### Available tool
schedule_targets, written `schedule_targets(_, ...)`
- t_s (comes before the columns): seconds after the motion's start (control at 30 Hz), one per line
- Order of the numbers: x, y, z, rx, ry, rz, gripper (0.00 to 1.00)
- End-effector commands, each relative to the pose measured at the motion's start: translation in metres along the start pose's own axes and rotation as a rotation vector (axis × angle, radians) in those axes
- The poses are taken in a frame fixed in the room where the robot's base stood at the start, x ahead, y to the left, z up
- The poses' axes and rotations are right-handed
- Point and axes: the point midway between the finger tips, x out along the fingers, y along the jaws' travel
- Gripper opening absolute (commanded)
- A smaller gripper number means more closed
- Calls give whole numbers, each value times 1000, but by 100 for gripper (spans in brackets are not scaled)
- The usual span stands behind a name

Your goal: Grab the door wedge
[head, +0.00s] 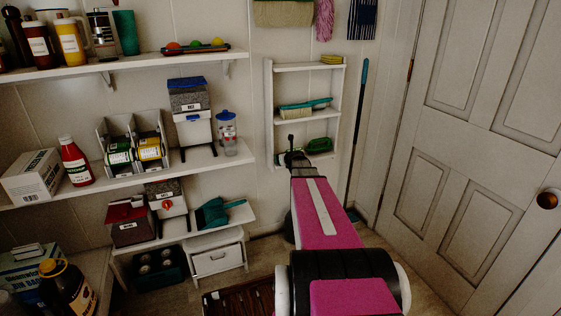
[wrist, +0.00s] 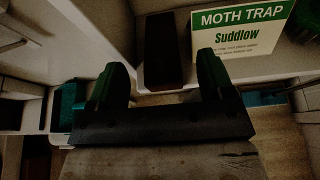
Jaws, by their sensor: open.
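A dark brown block (wrist: 168,48), which looks like the door wedge, sits on a pale shelf in the wrist view, just left of a moth trap box. My gripper (wrist: 161,72) is open, with one finger on each side of the block's near end as seen in the picture. Nothing is held. I cannot tell how much depth lies between the fingertips and the block. In the head view my gripper (head: 294,152) is at the small wall shelf, in front of its lower left part. The block cannot be made out there, as my arm and gripper cover that area.
The moth trap box (wrist: 240,32) stands close beside the right finger. A panelled door (head: 470,140) is at right.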

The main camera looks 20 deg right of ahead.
Motion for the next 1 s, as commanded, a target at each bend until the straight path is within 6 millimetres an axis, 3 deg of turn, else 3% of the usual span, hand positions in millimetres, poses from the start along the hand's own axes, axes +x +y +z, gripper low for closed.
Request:
schedule_targets(0.07,8,0,0,0,0,0,74)
schedule_targets(0.27,7,0,0,0,0,0,74)
schedule_targets(0.47,7,0,0,0,0,0,19)
schedule_targets(1.0,-2,0,11,-1,-2,0,19)
